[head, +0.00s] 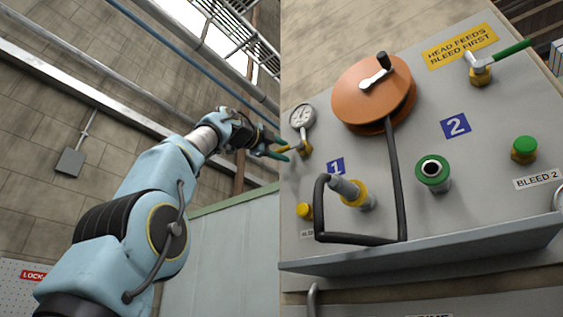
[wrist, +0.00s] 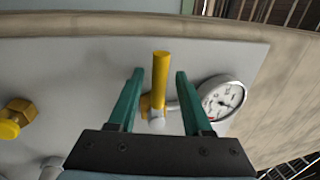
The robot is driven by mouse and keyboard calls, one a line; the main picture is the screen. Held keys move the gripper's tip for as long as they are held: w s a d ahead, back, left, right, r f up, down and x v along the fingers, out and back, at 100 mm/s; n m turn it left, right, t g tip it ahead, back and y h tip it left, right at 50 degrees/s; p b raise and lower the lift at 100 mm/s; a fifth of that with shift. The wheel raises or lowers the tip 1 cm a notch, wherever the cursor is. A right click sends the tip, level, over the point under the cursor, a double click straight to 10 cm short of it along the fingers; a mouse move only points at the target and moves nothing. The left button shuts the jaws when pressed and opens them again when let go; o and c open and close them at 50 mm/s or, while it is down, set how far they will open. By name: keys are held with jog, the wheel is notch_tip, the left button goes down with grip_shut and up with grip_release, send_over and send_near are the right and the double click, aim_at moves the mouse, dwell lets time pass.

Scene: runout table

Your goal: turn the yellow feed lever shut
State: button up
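The yellow feed lever (head: 290,149) sits on a brass valve at the left edge of the grey panel, just below a gauge. In the wrist view the yellow lever (wrist: 161,78) stands upright in the picture between the two green fingers. My gripper (head: 284,149) is open around the lever, one finger on each side. In the wrist view my gripper (wrist: 159,72) shows a gap between each finger and the lever. The lever's base is partly visible between the fingers.
A round gauge (wrist: 221,98) stands close beside the right finger. A yellow bleed knob (wrist: 12,122) is off to the left. On the panel are an orange hose reel (head: 358,107), a black hose (head: 393,180), a green port (head: 432,170) and a green lever (head: 512,52).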

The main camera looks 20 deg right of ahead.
jog(key=shift+a, duration=0.1)
jog(key=b+v, duration=0.6)
jog(key=v, duration=0.4)
jog(key=shift+s+a, duration=0.15)
jog(key=shift+a, duration=0.15)
jog(key=shift+f, duration=0.15)
